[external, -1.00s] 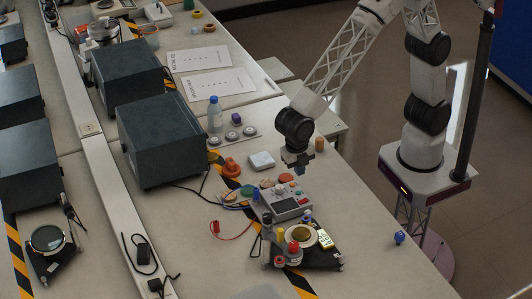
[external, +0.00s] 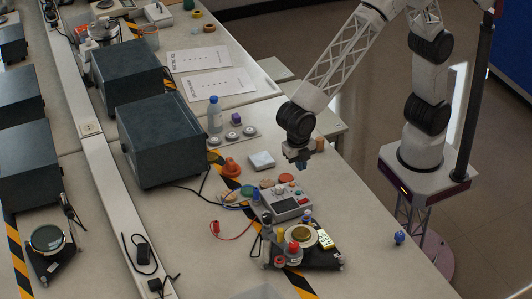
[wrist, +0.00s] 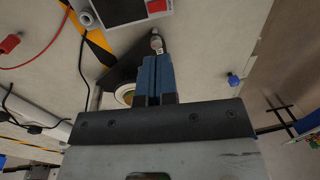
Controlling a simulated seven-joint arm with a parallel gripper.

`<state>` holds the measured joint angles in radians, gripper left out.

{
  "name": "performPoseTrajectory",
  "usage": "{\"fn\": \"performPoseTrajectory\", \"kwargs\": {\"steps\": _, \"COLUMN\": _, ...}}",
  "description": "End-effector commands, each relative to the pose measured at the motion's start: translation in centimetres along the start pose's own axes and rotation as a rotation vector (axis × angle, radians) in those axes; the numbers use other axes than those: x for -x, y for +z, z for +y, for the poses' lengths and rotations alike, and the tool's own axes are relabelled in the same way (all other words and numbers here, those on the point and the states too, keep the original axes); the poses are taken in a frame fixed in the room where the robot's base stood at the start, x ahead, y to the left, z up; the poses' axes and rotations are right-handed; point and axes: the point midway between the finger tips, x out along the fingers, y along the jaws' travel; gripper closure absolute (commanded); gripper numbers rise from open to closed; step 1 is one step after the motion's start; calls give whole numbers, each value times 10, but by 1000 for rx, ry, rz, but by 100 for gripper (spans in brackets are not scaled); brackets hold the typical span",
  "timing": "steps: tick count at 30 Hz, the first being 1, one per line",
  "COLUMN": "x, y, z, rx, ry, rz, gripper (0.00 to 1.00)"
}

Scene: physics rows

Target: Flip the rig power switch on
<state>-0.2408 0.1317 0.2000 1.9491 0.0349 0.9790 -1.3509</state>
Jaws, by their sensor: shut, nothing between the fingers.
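The rig stands near the table's front right. It has a black triangular base (external: 322,259) with a round brass-coloured disc, coloured knobs and a small yellow label. A grey control box (external: 290,214) with a dark display and coloured knobs sits just behind it. I cannot make out which part is the power switch. My gripper (external: 301,164) is shut and empty, above the table behind the control box and apart from it. In the wrist view its blue fingers (wrist: 155,60) are together, and the rig base (wrist: 122,72) and the control box's edge (wrist: 108,12) show beyond them.
A white box (external: 261,161) and an orange ring-shaped piece (external: 230,167) lie left of my gripper. A red lead (external: 231,232) lies left of the rig. A small blue knob (external: 399,237) lies to the right, with bare table around it.

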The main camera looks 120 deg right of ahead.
Motion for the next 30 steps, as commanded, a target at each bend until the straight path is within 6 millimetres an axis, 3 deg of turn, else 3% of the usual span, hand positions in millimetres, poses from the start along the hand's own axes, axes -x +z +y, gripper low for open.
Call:
{"fn": "performPoseTrajectory", "kwargs": {"steps": 22, "x": -2, "y": 0, "z": -8, "rx": 0, "ry": -1, "rz": 0, "gripper": 100}}
{"fn": "performPoseTrajectory", "kwargs": {"steps": 30, "x": -18, "y": 1, "z": -8, "rx": 0, "ry": -3, "rz": 0, "gripper": 100}}
